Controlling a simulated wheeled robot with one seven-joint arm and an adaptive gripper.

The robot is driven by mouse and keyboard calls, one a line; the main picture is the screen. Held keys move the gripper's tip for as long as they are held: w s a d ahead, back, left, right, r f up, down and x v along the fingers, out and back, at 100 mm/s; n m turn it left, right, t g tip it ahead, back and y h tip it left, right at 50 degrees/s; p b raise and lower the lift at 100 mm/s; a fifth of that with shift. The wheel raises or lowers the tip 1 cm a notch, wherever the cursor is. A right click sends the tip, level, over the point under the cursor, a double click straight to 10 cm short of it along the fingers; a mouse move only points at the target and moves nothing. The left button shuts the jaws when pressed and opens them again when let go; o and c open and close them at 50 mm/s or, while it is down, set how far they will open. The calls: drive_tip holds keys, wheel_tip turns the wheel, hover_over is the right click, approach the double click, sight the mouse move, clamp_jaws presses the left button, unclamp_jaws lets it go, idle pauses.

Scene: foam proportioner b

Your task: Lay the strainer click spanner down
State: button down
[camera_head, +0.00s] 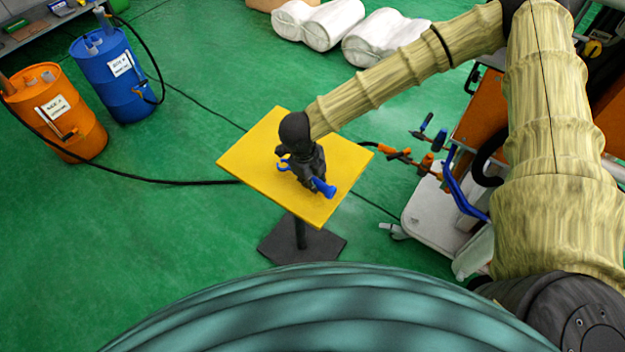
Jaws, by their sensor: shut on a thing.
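The blue strainer click spanner (324,187) is over the yellow table top (252,160), its thick end toward the lower right. A smaller blue part (283,166) shows at the left of my gripper and looks like the spanner's other end. My gripper (306,174) is shut on the spanner, seen from above and behind. Its fingers and the spanner's middle are mostly hidden by the dark wrist. I cannot tell whether the spanner touches the table or is held just above it.
The yellow table stands on a dark post and base (301,240), its top otherwise bare. An orange drum (60,115) and a blue drum (115,75) stand at the left. A machine with hoses and an orange panel (487,115) is at the right. Wrapped white rolls (335,22) lie behind.

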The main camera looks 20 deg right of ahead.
drive_tip(key=shift+f, duration=0.9)
drive_tip(key=c, duration=1.2)
unclamp_jaws()
drive_tip(key=shift+a, duration=0.1)
wheel_tip(320, 180, up, 12)
drive_tip(key=a+b, duration=0.1)
drive_tip(key=a, duration=0.1)
drive_tip(key=shift+s, duration=0.4)
drive_tip(key=shift+f, duration=0.1)
